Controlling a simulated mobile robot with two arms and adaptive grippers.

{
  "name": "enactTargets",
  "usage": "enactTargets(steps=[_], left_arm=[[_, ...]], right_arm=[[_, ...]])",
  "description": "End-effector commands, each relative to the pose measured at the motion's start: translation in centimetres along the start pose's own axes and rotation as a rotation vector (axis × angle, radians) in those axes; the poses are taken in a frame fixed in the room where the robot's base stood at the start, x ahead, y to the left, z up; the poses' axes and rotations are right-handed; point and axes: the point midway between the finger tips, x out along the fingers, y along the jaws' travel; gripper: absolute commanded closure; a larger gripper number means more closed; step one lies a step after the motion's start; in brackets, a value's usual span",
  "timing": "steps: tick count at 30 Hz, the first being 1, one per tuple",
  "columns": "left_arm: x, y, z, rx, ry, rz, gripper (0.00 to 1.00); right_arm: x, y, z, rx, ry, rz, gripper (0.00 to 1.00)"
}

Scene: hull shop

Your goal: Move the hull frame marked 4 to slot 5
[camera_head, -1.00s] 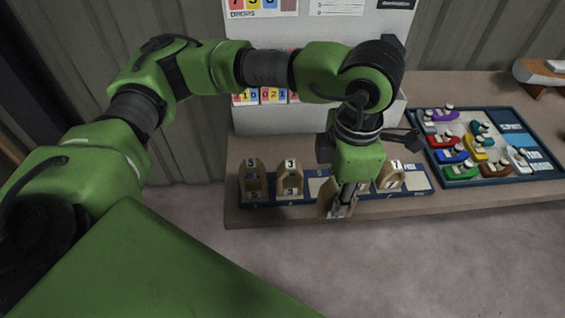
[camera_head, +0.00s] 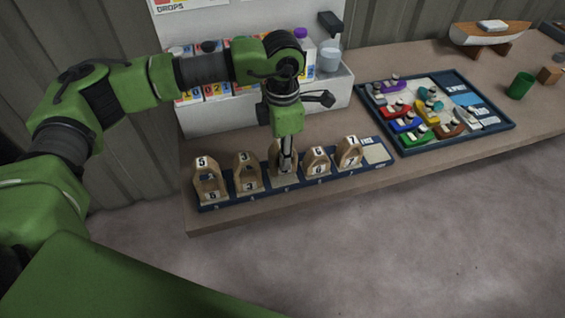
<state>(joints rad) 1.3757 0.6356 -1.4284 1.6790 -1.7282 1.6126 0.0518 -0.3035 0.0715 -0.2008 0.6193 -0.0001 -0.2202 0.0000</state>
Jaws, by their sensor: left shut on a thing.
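My left gripper (camera_head: 286,163) points down over the middle of a blue rack (camera_head: 232,202) and is shut on a wooden hull frame (camera_head: 285,180). The held frame stands upright, or nearly so, in line with the others at the third place from the left; the fingers hide its mark, and I cannot tell if it is fully seated. To its left are a frame marked 5 (camera_head: 209,187) and another that seems marked 3 (camera_head: 247,175). To its right are a frame with an unclear mark (camera_head: 317,164) and one marked 7 (camera_head: 348,155). My right gripper is not in view.
A pale empty place (camera_head: 376,153) shows at the rack's right end. A white shelf unit (camera_head: 205,118) with bottles stands behind the rack. A blue tray (camera_head: 401,150) of small coloured boats lies right. A green cup (camera_head: 519,86) and model boat (camera_head: 489,34) stand farther right.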

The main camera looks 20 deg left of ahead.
Motion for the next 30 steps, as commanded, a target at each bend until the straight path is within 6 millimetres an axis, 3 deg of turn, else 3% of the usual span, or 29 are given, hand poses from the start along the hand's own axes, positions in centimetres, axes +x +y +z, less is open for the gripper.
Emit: enactTargets(steps=[1,4,17,18,19,30], left_arm=[[1.4,-0.1,0.0,0.000,0.002,-0.003,0.99],[2.8,-0.2,0.0,0.000,0.000,-0.002,0.99],[3.4,-0.2,0.0,0.000,-0.001,-0.001,0.99],[3.2,-0.2,0.0,0.000,0.000,-0.001,0.68],[3.2,-0.2,0.0,0.000,0.000,-0.001,0.60],[3.0,-0.2,0.0,0.000,0.000,-0.001,0.59]], right_arm=[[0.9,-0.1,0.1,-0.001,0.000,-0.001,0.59],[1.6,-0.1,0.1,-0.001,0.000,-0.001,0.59],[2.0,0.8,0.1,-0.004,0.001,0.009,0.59],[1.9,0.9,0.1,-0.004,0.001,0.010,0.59],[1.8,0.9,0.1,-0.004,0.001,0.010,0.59],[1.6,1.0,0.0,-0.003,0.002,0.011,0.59]])
